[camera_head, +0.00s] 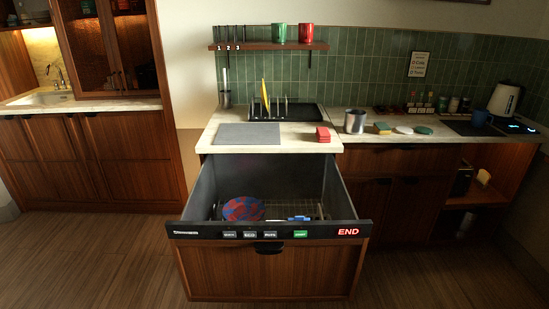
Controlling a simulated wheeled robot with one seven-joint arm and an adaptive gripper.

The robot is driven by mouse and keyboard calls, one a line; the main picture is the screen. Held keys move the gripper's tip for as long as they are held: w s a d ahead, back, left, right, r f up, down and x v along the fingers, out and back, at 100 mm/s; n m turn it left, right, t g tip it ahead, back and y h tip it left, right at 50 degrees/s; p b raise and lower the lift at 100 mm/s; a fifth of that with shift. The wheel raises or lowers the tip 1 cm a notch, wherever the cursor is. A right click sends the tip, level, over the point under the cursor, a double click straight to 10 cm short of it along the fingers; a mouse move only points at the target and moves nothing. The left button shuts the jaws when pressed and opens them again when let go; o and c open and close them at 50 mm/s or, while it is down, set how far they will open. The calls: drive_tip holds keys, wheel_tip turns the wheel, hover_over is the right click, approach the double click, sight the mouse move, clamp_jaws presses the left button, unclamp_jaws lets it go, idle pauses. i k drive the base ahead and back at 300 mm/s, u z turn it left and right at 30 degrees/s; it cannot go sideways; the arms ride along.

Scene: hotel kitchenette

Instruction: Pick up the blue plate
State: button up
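An open dishwasher drawer (189,212) extends from under the counter. In it, at the left, is a round piece patterned in blue and red (243,208), perhaps a plate, leaning or lying at an angle I cannot tell. A small blue and white item (299,218) shows to its right, partly hidden behind the drawer's front panel. I cannot tell whether this is a plate. No plainly all-blue plate shows. My gripper is not in view.
A metal pot (355,121) stands further right. The floor in front (430,270) is clear.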

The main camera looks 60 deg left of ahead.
sight(242, 208)
drive_tip(key=i, duration=2.25)
drive_tip(key=u, duration=3.75)
